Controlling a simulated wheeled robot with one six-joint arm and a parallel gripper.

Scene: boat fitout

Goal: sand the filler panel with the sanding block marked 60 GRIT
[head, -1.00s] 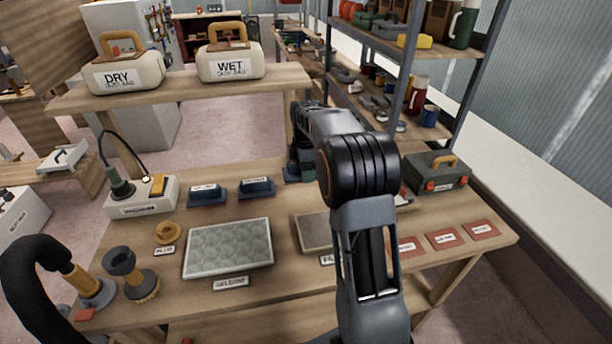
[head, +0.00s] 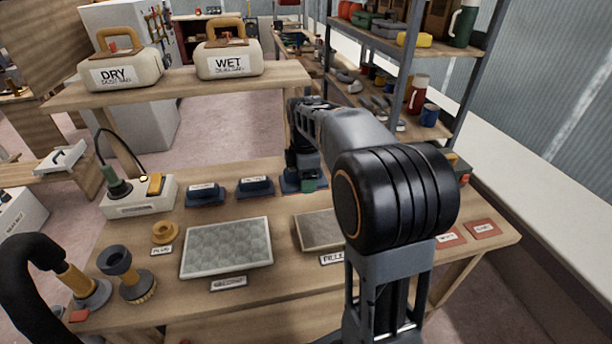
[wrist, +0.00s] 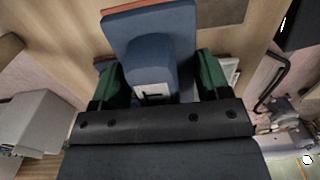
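The filler panel (head: 319,230) is a grey-brown plate lying flat on the bench, its label partly hidden by my arm. Three blue sanding blocks stand in a row behind the panels: a left one (head: 205,194), a middle one (head: 256,187) and a right one (head: 291,183). Their grit marks are too blurred to read. My gripper (head: 306,176) is down at the right block. In the wrist view its green fingers (wrist: 158,80) stand open on either side of that block's raised handle (wrist: 150,58), with a gap at the right finger. The block's label is mostly hidden.
A larger grey-green panel (head: 227,248) lies left of the filler panel. DRY (head: 122,72) and WET (head: 229,62) containers sit on the raised shelf. Red sheets (head: 483,228) lie at the right.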

